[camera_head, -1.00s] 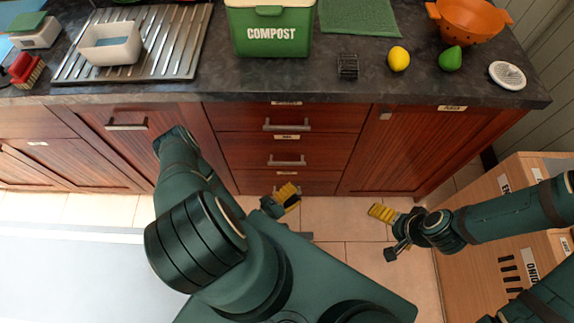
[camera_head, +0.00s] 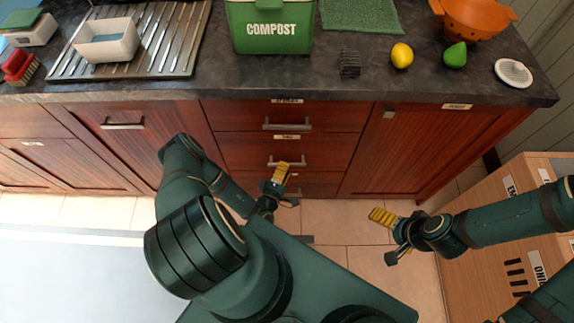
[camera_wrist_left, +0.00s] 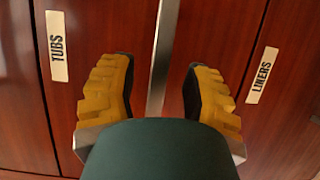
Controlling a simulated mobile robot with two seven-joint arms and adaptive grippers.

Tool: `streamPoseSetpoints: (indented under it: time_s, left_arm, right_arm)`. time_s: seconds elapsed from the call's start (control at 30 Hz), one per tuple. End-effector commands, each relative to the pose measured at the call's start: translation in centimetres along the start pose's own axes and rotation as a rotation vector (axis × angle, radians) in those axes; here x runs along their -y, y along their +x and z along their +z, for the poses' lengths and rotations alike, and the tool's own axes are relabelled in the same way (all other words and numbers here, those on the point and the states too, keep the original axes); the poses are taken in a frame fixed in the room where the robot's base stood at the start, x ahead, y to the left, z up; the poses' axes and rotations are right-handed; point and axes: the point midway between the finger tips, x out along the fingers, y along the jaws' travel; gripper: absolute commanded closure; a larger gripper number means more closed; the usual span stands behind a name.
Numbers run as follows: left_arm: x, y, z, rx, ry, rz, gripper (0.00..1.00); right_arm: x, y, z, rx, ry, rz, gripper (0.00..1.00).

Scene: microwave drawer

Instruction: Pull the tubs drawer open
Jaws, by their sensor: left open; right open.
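The tubs drawer (camera_head: 240,150) is the shut, red-brown middle drawer of the stack. Its label reads TUBS in the left wrist view (camera_wrist_left: 57,47). Its metal bar handle (camera_head: 300,162) is partly covered by my left gripper (camera_head: 283,170) in the head view. In the left wrist view the handle (camera_wrist_left: 164,50) runs between the two yellow fingers of the open left gripper (camera_wrist_left: 160,95), with a gap on each side. How deep it sits between them is hard to tell. My right gripper (camera_head: 378,216) is open and empty above the floor at the right.
The drawer labelled LINERS (camera_wrist_left: 285,110) is below, and another drawer (camera_head: 235,116) with a handle is above. A dark worktop (camera_head: 215,85) overhangs the cabinets. A wooden box (camera_head: 470,250) stands near my right arm. Tiled floor (camera_head: 335,230) is clear between the grippers.

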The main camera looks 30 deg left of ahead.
Motion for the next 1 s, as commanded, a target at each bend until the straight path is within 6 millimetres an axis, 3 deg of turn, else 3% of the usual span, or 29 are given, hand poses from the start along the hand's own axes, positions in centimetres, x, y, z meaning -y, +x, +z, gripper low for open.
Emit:
streamPoseSetpoints:
  time_s: [0.2,0.57,0.67,0.7,0.73,1.0]
  left_arm:
    - [0.1,2.2,0.0,0.001,0.0,0.0,0.52]
    - [0.0,2.6,0.0,0.001,0.0,0.0,0.52]
    - [0.0,2.6,0.0,0.001,0.0,-0.001,0.81]
    - [0.0,2.6,0.0,0.001,0.0,-0.001,0.95]
    - [0.0,2.6,0.0,0.001,0.0,-0.001,1.0]
    - [0.0,2.6,0.0,0.001,0.0,0.0,1.0]
  right_arm:
    - [-0.2,0.5,-0.1,-0.003,0.0,0.0,0.0]
    - [-0.2,0.5,-0.1,-0.003,0.0,0.0,0.0]
    - [-0.2,0.5,-0.1,-0.003,0.0,0.0,0.0]
    - [-0.2,0.5,-0.1,-0.003,0.0,0.0,0.0]
    - [-0.2,0.5,-0.1,-0.003,0.0,0.0,0.0]
    - [-0.2,0.5,-0.1,-0.003,0.0,0.0,0.0]
